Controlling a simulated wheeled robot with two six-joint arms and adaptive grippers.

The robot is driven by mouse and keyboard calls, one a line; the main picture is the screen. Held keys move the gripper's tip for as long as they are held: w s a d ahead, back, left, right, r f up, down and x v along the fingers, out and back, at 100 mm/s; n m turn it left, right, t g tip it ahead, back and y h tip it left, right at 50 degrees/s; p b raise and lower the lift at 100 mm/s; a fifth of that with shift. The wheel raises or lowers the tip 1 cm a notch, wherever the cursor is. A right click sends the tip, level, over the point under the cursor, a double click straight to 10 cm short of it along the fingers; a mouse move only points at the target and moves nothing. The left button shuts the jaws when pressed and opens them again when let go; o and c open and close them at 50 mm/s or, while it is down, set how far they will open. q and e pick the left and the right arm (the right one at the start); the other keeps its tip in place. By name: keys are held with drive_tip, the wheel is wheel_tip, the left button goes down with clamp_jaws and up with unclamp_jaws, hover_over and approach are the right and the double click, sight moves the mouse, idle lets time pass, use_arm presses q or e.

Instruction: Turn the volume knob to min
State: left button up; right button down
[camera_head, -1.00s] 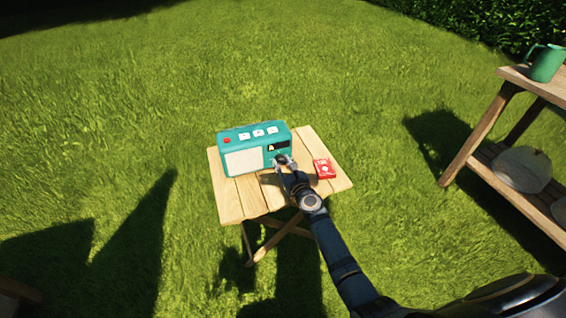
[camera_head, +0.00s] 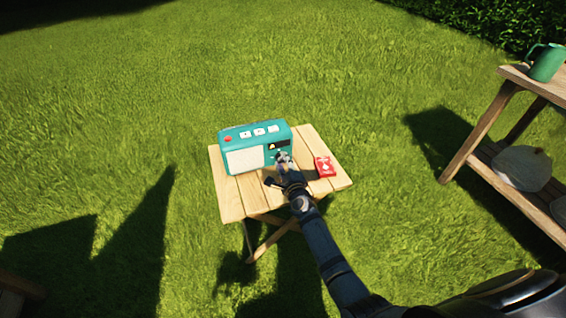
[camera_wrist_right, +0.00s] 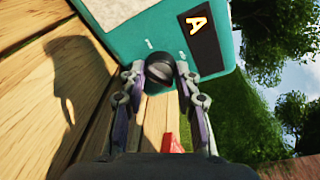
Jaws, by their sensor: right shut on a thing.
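A teal radio (camera_head: 256,147) with a pale speaker panel stands on the small wooden table (camera_head: 230,203). Its front faces me. Below the display is the dark round volume knob (camera_wrist_right: 159,69). My right gripper (camera_head: 284,160) is at the radio's lower right front. In the wrist view its two fingers (camera_wrist_right: 160,76) sit on either side of the knob, shut on it. My left gripper is not in view.
A red box (camera_head: 323,167) lies on the table right of my right gripper; a bit of red (camera_wrist_right: 172,143) shows in the wrist view. A wooden shelf (camera_head: 483,125) with a green mug (camera_head: 546,63) stands at the right. Open grass surrounds the table.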

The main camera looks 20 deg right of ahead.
drive_tip(key=n, duration=0.3)
drive_tip(key=shift+h, duration=0.3)
drive_tip(key=n, duration=0.2)
drive_tip(key=shift+a+f+n, duration=0.1)
drive_tip(key=shift+n, duration=0.3)
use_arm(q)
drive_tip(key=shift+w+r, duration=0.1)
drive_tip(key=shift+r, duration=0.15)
use_arm(e)
drive_tip(key=n+t, duration=0.1)
drive_tip(key=n, duration=0.3)
drive_tip(key=shift+h, duration=0.4)
drive_tip(key=shift+n, duration=0.4)
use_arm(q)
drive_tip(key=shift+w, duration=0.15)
use_arm(e)
drive_tip(key=c, duration=1)
unclamp_jaws()
drive_tip(key=shift+o, duration=0.2)
drive_tip(key=shift+s+f, duration=0.1)
drive_tip(key=shift+s, duration=0.35)
drive_tip(key=s, duration=0.7)
drive_tip(key=s+a, duration=0.1)
drive_tip(key=s, duration=0.3)
